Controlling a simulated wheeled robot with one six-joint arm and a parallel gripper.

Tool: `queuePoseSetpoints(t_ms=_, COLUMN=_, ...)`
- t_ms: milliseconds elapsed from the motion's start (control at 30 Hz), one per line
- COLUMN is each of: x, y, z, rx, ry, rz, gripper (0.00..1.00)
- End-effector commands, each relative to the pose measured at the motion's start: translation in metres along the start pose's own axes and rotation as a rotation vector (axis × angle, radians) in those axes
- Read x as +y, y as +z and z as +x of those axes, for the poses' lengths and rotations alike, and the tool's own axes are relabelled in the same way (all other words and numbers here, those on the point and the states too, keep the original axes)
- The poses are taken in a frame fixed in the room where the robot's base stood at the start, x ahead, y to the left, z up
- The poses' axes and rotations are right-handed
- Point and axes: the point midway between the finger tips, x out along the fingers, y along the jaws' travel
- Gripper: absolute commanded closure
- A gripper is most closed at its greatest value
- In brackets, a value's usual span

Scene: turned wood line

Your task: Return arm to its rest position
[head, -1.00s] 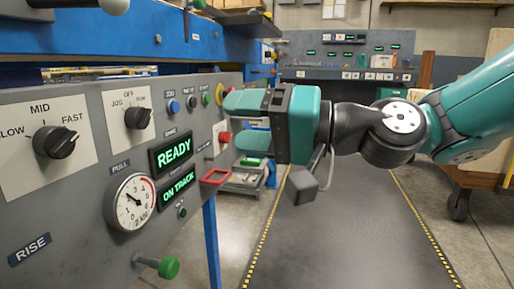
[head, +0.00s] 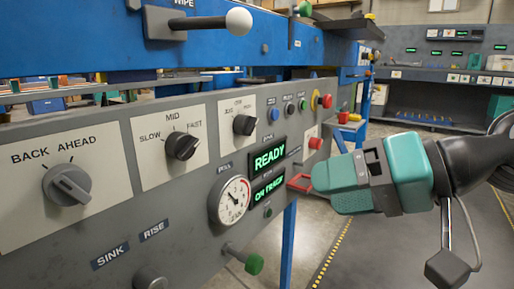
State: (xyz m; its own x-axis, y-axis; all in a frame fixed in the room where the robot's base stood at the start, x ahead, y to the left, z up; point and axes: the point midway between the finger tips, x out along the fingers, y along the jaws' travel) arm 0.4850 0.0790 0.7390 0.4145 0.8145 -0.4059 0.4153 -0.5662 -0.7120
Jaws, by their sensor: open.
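My gripper (head: 325,190) is at the right of the head view, its teal fingers pointing left toward the grey control panel (head: 120,225). It is open and holds nothing that I can see. The fingertips appear in front of the panel's right end, close in the picture to a red handle (head: 298,183). I cannot tell the gap between them. My teal and black wrist reaches in from the right edge.
The panel carries a back/ahead knob (head: 68,185), a speed knob (head: 181,146), a gauge (head: 231,200), a READY display (head: 269,158) and a protruding green knob (head: 254,264). A white-ball lever (head: 238,21) sits above. Dark floor matting (head: 375,258) is open at right.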

Motion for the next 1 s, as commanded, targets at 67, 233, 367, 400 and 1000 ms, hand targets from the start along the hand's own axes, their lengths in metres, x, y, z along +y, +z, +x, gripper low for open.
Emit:
queuePoseSetpoints(t_ms=67, x=-0.015, y=0.016, z=-0.005, rx=-0.176, ry=0.087, rz=-0.082, gripper=0.37)
queuePoseSetpoints(t_ms=233, x=-0.01, y=0.052, z=-0.022, rx=-0.476, ry=0.259, rz=-0.208, gripper=0.37)
queuePoseSetpoints(t_ms=367, x=-0.01, y=0.068, z=-0.046, rx=-0.665, ry=0.369, rz=-0.281, gripper=0.37)
queuePoseSetpoints(t_ms=400, x=-0.01, y=0.071, z=-0.055, rx=-0.721, ry=0.402, rz=-0.299, gripper=0.37)
queuePoseSetpoints(t_ms=1000, x=-0.122, y=-0.021, z=-0.123, rx=-0.731, ry=0.416, rz=-0.295, gripper=0.37)
